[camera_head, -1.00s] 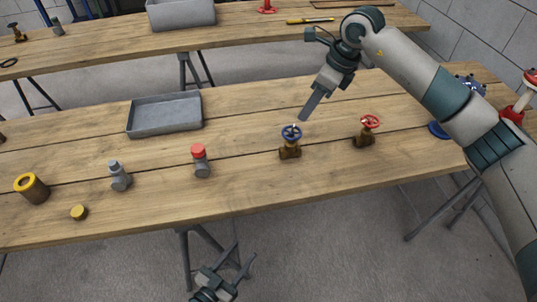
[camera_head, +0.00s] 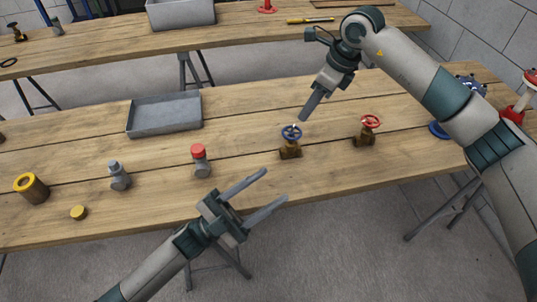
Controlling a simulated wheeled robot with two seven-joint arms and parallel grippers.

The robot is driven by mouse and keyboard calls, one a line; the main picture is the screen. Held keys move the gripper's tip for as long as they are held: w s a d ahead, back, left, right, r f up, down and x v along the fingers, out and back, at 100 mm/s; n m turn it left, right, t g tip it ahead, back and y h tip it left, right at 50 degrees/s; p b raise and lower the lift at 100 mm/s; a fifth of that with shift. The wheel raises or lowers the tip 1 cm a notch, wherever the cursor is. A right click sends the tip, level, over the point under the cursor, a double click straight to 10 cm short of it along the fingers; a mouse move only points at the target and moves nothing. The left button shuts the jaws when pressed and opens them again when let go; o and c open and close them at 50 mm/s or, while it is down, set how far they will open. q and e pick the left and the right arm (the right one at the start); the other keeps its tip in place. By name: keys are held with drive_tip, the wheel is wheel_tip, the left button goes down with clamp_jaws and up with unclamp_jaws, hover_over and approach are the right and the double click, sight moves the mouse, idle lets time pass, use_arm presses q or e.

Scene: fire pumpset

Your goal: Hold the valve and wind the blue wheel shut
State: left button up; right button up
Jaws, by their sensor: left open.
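The valve (camera_head: 290,151) has a brass body and stands upright on the near wooden table, right of centre. Its blue wheel (camera_head: 291,132) is on top. My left gripper (camera_head: 276,187) is open and empty over the table's front edge, its two fingers pointing right and up, just below and left of the valve and apart from it. My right gripper (camera_head: 306,112) is above and slightly right of the blue wheel, fingers pointing down and left. Its fingers overlap in this view, so I cannot tell whether they are apart or touching the wheel.
A valve with a red wheel (camera_head: 369,128) stands to the right. A red-capped fitting (camera_head: 200,160), a grey fitting (camera_head: 118,176), a yellow-rimmed cylinder (camera_head: 31,187) and a small brass cap (camera_head: 79,213) stand to the left. A grey metal tray (camera_head: 165,132) lies behind them.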

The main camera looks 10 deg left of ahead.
use_arm(q)
drive_tip(key=w+f+m+t+y, duration=0.1)
drive_tip(key=w+f+m+y, duration=0.25)
drive_tip(key=w+m, duration=0.5)
drive_tip(key=w+f+m+y, duration=0.3)
drive_tip(key=w+m+y, duration=0.1)
drive_tip(key=w+m, duration=0.5)
drive_tip(key=m+y, duration=0.2)
drive_tip(key=m, duration=0.3)
approach(291, 146)
drive_tip(key=shift+w+d+f+t, duration=0.1)
drive_tip(key=shift+w+d+t, duration=0.3)
drive_tip(key=shift+w+d, duration=0.6)
drive_tip(key=shift+w+a+f+m, duration=0.2)
drive_tip(key=shift+w+f+m, duration=0.05)
drive_tip(key=shift+f, duration=0.15)
drive_tip(key=shift+w+d, duration=0.1)
drive_tip(key=shift+d, duration=0.05)
drive_tip(key=x, duration=1.1)
drive_tip(key=shift+w+d, duration=0.25)
clamp_jaws()
